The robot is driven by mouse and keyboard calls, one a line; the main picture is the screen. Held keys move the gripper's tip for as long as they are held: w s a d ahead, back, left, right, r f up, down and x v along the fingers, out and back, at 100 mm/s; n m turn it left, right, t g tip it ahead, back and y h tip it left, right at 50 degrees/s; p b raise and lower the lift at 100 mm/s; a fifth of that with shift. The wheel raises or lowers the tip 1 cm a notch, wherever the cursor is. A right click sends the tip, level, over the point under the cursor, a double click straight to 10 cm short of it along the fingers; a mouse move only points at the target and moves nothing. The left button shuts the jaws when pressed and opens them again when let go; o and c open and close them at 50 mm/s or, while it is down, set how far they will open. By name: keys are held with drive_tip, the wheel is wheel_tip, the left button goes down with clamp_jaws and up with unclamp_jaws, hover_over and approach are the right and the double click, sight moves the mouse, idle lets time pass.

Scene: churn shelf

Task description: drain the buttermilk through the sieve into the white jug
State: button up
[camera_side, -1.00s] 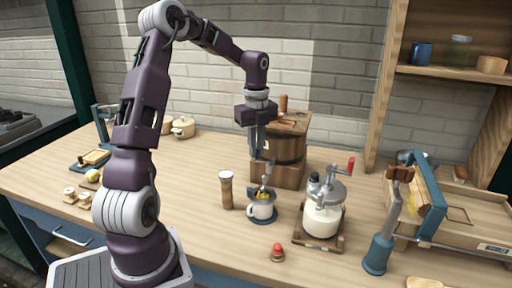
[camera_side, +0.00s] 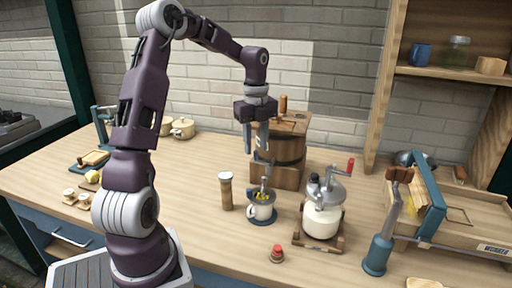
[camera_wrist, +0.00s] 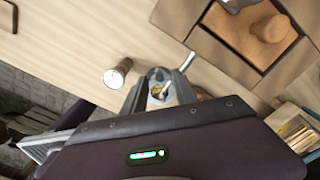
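The jug also shows between my fingers in the wrist view (camera_wrist: 158,99). My gripper (camera_side: 263,157) points down above the jug. Its fingers look apart, with nothing clearly held between them. The glass churn (camera_side: 322,220) with white liquid, a metal top and a red-knobbed crank stands to the right in a wooden frame.
A wooden shaker with a pale top (camera_side: 226,191) stands left of the jug. A small red-topped piece (camera_side: 277,254) lies in front. A blue-based tool (camera_side: 380,245) stands at right. The bench's left middle is clear.

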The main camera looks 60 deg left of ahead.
wheel_tip(320, 180, up, 6)
drive_tip(key=shift+f, duration=0.1)
idle(0.4)
drive_tip(key=s+d+r+n+t+y, duration=0.1)
drive_tip(key=s+d+r+n, duration=0.25)
drive_tip(key=d, duration=0.45)
drive_tip(key=s+d+r+n+t+y, duration=0.1)
drive_tip(key=s+d+r+n, duration=0.3)
drive_tip(key=d, duration=0.5)
drive_tip(key=s+d+f+n+t+h, duration=0.1)
drive_tip(key=s+d+n, duration=0.3)
drive_tip(key=s+n, duration=0.1)
drive_tip(key=s+d+f+n+t+h, duration=0.1)
drive_tip(key=s+d+f+n+t, duration=0.1)
drive_tip(key=s+d+n, duration=0.2)
drive_tip(key=s+n, duration=0.1)
drive_tip(key=s, duration=0.2)
drive_tip(key=shift+s+d+f+n+t, duration=0.15)
drive_tip(key=shift+s+f+n+t, duration=0.15)
drive_tip(key=shift+s+n, duration=0.1)
drive_tip(key=shift+w, duration=0.1)
drive_tip(key=shift+c, duration=0.3)
